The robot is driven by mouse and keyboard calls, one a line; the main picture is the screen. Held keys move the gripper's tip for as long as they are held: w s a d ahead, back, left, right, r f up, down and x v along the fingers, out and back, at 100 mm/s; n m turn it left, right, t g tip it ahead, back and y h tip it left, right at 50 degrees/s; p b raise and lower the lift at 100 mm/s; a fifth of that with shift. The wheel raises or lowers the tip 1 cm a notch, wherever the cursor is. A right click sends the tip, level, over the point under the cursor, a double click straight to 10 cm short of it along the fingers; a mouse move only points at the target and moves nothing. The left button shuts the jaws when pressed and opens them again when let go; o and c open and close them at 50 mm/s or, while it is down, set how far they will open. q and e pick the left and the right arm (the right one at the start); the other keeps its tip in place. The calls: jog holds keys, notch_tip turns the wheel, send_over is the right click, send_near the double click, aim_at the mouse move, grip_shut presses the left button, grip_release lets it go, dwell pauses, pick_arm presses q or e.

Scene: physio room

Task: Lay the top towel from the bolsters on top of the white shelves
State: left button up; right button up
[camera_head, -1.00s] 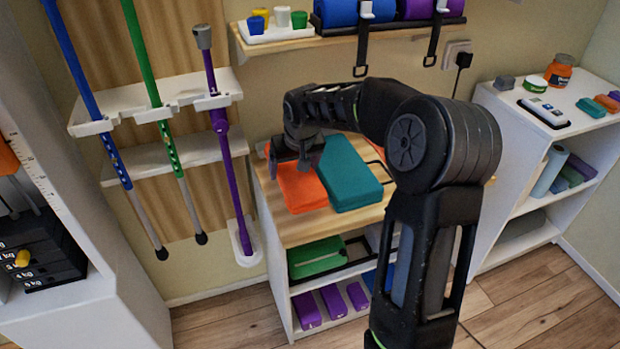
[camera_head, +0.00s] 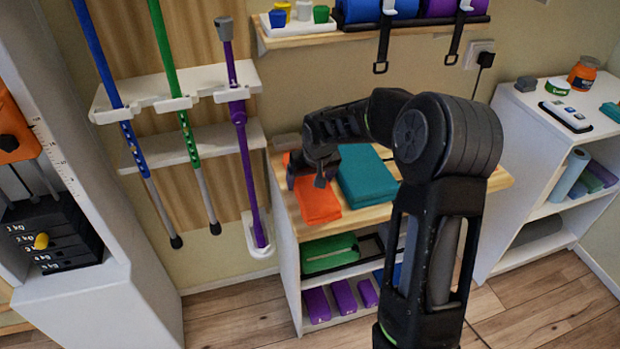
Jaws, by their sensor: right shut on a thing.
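The folded orange towel (camera_head: 319,205) is at the left part of the wooden top of the white shelves (camera_head: 290,262). My right gripper (camera_head: 306,180) reaches down over it and is shut on its left part; the fingers and wrist hide some of it. The towel looks flat and low over the top, but I cannot tell whether its full underside touches. A folded teal towel (camera_head: 368,178) lies just right of it, partly behind my arm. The blue bolster (camera_head: 375,10) and purple bolster (camera_head: 455,7) are on the wall shelf above. My left gripper is out of view.
Green (camera_head: 330,254) and purple blocks (camera_head: 343,297) fill the lower shelves. Straps (camera_head: 383,45) hang from the wall shelf. Another white cabinet (camera_head: 522,118) stands at right. The wooden top's front-left corner is bare.

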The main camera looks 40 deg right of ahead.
jog(key=shift+f, duration=0.2)
jog(key=o, duration=1.4)
jog(key=shift+r, duration=0.1)
jog(key=shift+r, duration=0.1)
jog(key=shift+r, duration=0.2)
jog(key=v, duration=1.1)
jog(key=shift+s+r, duration=0.25)
jog(key=shift+r, duration=0.05)
jog(key=shift+a, duration=0.1)
